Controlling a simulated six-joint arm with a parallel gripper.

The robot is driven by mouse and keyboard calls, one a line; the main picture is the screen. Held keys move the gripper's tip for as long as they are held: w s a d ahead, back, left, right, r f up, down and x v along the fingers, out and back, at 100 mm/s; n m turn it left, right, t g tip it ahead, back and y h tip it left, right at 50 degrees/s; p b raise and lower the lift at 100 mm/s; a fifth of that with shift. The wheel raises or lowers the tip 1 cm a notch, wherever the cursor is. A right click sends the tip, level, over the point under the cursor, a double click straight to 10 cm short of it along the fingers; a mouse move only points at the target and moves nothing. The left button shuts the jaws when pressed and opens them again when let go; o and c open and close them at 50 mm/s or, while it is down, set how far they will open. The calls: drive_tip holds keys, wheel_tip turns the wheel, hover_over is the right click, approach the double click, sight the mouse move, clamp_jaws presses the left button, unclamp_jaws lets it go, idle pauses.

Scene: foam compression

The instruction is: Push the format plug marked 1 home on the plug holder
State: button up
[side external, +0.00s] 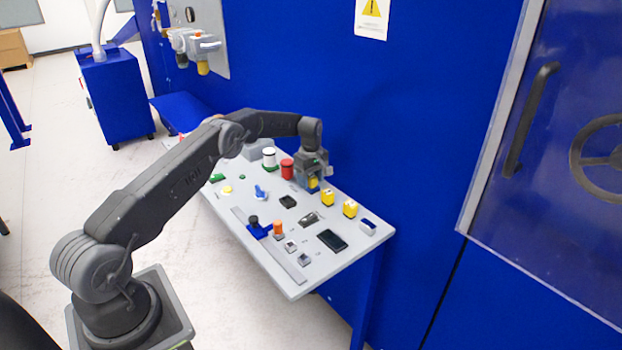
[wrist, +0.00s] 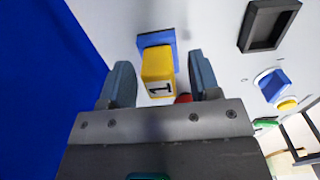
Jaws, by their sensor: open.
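The yellow format plug marked 1 (wrist: 158,66) stands at a blue plug holder (wrist: 170,37) in the wrist view. The black 1 is on a white label on its face. The wrist view does not show how deep the plug sits. My gripper (wrist: 160,75) is open, with one finger on each side of the plug and a visible gap to both. In the side view my gripper (side external: 316,184) is low over the back of the grey bench, and a bit of yellow plug (side external: 312,184) shows at its fingers. The holder is hidden there.
Two more yellow plugs (side external: 328,197) (side external: 350,208) stand right of my gripper on the bench (side external: 290,283). A red cylinder (side external: 287,169) and a white one (side external: 269,158) stand close on the left. A blue wall (side external: 420,130) rises just behind.

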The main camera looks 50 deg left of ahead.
sight(311, 176)
wheel_tip(311, 176, up, 14)
drive_tip(key=s+d+r+m+t, duration=0.1)
drive_tip(key=s+d+r+m, duration=0.3)
drive_tip(key=d+r, duration=0.65)
drive_tip(key=s+d+r+m+t, duration=0.2)
drive_tip(key=s+d+r+m, duration=0.3)
drive_tip(key=s+d+r, duration=0.35)
drive_tip(key=s+d+f+m+t, duration=0.1)
drive_tip(key=s+d+m, duration=0.1)
drive_tip(key=s, duration=0.6)
drive_tip(key=s+d+f+m, duration=0.2)
drive_tip(key=s+d+m, duration=0.1)
drive_tip(key=s, duration=0.6)
drive_tip(key=s+d+f+m+t, duration=0.1)
drive_tip(key=s+m, duration=0.3)
drive_tip(key=s, duration=0.4)
drive_tip(key=shift+s+d+f+t, duration=0.35)
drive_tip(key=shift+d+f, duration=0.25)
drive_tip(key=shift+d, duration=0.1)
